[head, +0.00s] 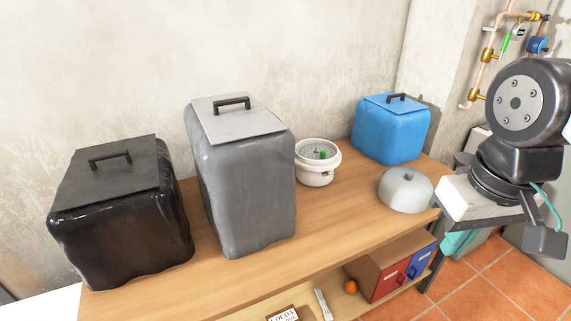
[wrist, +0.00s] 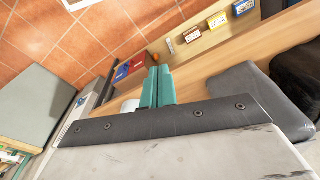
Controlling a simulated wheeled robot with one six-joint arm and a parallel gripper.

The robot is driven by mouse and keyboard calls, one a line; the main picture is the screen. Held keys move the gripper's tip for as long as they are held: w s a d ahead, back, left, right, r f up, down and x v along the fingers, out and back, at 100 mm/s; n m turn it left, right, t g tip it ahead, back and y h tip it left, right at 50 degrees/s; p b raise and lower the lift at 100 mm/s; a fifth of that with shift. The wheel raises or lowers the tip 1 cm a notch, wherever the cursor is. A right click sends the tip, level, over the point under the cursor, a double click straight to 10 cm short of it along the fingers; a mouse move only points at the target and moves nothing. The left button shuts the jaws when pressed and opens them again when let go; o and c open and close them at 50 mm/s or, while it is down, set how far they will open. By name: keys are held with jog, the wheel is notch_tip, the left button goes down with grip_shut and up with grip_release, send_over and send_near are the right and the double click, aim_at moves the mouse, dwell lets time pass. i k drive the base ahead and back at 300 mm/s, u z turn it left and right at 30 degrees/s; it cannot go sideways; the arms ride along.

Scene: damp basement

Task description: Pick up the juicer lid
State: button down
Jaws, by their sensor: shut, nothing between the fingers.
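The juicer lid appears to be the pale grey dome (head: 405,190) with a small knob on top. It rests on the wooden tabletop near its right end in the head view. The white juicer (head: 316,175) stands apart to its left, with a grey strainer and a green spot inside. My gripper (head: 458,245) is right of the lid, beyond the table's end, not touching it. Its teal fingers are together and empty in the wrist view (wrist: 157,86). A pale patch beside the fingers there may be the lid, mostly hidden.
A blue covered bin (head: 392,132) stands behind the lid. A tall grey bin (head: 240,180) and a black bin (head: 122,215) stand left. The table (head: 310,240) is clear in front of the juicer. Red and blue boxes (head: 395,273) and an orange (head: 351,286) sit on the lower shelf.

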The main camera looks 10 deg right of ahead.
aim_at(402, 189)
jog(key=u, duration=0.05)
jog(key=k, duration=0.65)
jog(key=z, duration=0.65)
jog(key=i, duration=0.5)
jog(key=z, duration=0.7)
jog(key=i, duration=1.35)
jog(key=u, duration=0.8)
